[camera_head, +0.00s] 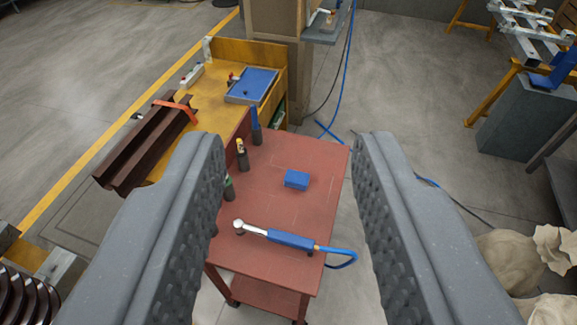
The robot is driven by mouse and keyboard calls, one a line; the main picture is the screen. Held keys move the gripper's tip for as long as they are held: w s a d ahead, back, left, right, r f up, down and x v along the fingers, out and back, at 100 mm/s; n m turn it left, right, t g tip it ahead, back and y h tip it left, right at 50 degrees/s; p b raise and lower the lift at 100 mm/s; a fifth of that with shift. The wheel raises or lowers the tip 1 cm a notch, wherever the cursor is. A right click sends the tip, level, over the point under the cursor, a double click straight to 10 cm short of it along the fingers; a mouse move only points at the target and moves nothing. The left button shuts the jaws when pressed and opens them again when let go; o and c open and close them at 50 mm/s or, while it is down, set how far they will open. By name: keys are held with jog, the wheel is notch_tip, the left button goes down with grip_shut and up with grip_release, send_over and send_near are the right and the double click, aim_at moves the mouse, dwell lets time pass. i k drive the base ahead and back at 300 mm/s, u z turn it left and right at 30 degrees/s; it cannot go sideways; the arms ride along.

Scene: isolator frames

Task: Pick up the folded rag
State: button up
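A small blue folded block that looks like the folded rag (297,180) lies on the red-brown cart top (265,205), near its middle right. My gripper (284,145) is open, with its two grey, studded fingers wide apart on the left and right of the picture. The rag shows in the gap between the fingers, farther off and below them. Nothing is between the fingertips, and nothing touches the rag. The left finger hides part of the cart's left edge.
A blue-handled tool (290,239) with a blue hose lies across the cart's near part. Small upright bottles (242,155) stand along its left edge. A yellow bench (205,100) with a blue tray (252,85) and brown steel beams (150,140) adjoins at back left. Pale sacks (515,260) lie at right.

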aim_at(295, 179)
jog(key=i, duration=0.65)
jog(key=z, duration=0.05)
jog(key=k, duration=1.1)
jog(key=z, duration=0.4)
jog(key=i, duration=1.65)
jog(key=u, duration=0.65)
